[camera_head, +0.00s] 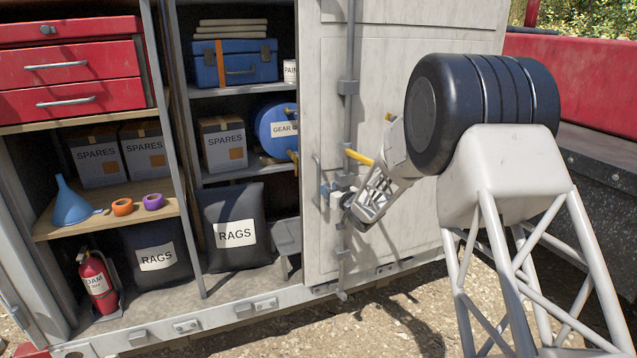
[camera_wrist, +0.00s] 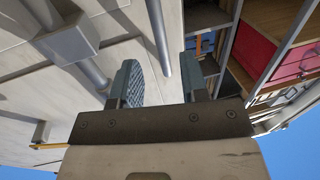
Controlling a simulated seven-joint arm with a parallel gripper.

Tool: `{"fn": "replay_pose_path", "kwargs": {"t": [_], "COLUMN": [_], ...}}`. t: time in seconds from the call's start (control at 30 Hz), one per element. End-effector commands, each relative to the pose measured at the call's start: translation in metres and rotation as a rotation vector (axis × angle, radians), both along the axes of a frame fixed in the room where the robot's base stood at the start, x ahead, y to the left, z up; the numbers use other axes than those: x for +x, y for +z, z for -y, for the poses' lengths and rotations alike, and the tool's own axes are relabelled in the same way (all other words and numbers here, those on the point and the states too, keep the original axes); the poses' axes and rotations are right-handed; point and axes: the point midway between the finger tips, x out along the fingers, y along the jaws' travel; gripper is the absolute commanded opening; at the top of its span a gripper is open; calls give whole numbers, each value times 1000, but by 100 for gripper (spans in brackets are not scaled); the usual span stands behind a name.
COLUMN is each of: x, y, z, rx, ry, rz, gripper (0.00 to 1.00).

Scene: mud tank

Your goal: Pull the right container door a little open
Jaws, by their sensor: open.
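The right container door (camera_head: 410,65) is a pale grey panel covering the right part of the container front. Its lower edge runs along the sill, and I cannot tell if it is slightly ajar. A grey vertical lock rod (camera_head: 350,50) runs down it. My gripper (camera_head: 333,196) is at the door's left part, by the lock hardware around mid-height; my wrist hides some of that hardware. In the wrist view, my gripper (camera_wrist: 160,72) is open, with a grey bar (camera_wrist: 158,35) between the two fingers. Contact cannot be told.
Left of the door the container is open, with shelves of boxes, a blue toolbox (camera_head: 235,62), a rags bag (camera_head: 234,228) and a fire extinguisher (camera_head: 97,284). A red and dark structure (camera_head: 585,85) stands at right. Dirt ground lies in front.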

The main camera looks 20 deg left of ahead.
Motion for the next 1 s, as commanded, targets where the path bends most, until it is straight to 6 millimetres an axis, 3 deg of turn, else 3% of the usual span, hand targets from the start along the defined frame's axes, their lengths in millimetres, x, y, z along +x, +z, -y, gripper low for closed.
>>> {"fn": "replay_pose_path", "kwargs": {"t": [0.37,1.0], "x": [4,37], "y": [1,0], "z": [-7,-55], "rx": [-1,-1], "ry": [0,-1], "rz": [1,0], "gripper": [41,41]}}
